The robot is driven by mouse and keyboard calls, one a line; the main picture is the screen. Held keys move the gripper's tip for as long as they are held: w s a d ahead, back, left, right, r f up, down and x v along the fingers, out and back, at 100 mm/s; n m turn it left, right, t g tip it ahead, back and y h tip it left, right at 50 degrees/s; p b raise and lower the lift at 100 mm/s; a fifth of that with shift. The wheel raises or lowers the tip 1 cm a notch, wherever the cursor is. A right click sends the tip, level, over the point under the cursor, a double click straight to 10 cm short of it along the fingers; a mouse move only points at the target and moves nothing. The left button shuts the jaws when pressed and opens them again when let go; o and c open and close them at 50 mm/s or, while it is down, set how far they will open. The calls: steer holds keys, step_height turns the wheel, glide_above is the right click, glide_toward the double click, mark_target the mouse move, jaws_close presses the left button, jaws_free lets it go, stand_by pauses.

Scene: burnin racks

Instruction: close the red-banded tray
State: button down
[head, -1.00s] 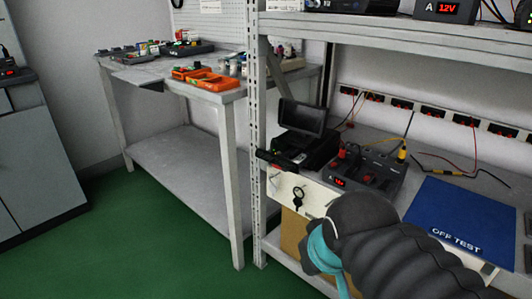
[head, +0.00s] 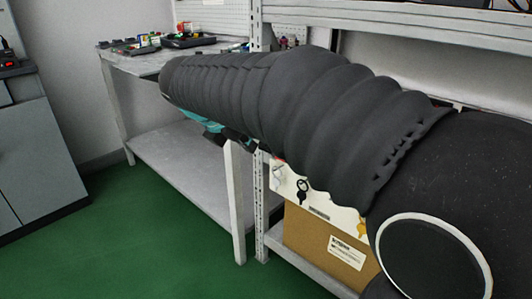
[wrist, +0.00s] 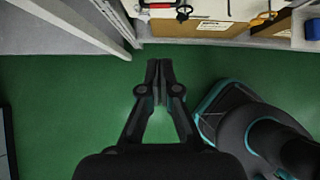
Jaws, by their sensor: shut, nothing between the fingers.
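My gripper (wrist: 158,68) points toward the shelf front in the wrist view. Its two dark fingers are together and hold nothing, with green floor below them. A dark piece with a red band (wrist: 158,5), which looks like the front of the red-banded tray, is cut off by the top edge of the wrist view. It sits beyond the fingertips, apart from them. In the head view my arm covers the place of the tray and its dark device, so how far the tray sticks out cannot be told there.
A grey shelf post (head: 259,200) stands beside the tray's place. A grey side table (head: 190,170) stands at left. The green floor (head: 150,240) is clear.

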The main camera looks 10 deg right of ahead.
mark_target(274, 156)
steer(key=w+d+r+b+x, duration=0.1)
steer(key=x, duration=1.2)
steer(key=shift+w+d+r, duration=0.2)
steer(key=shift+d+r, duration=0.05)
steer(key=shift+r, duration=0.05)
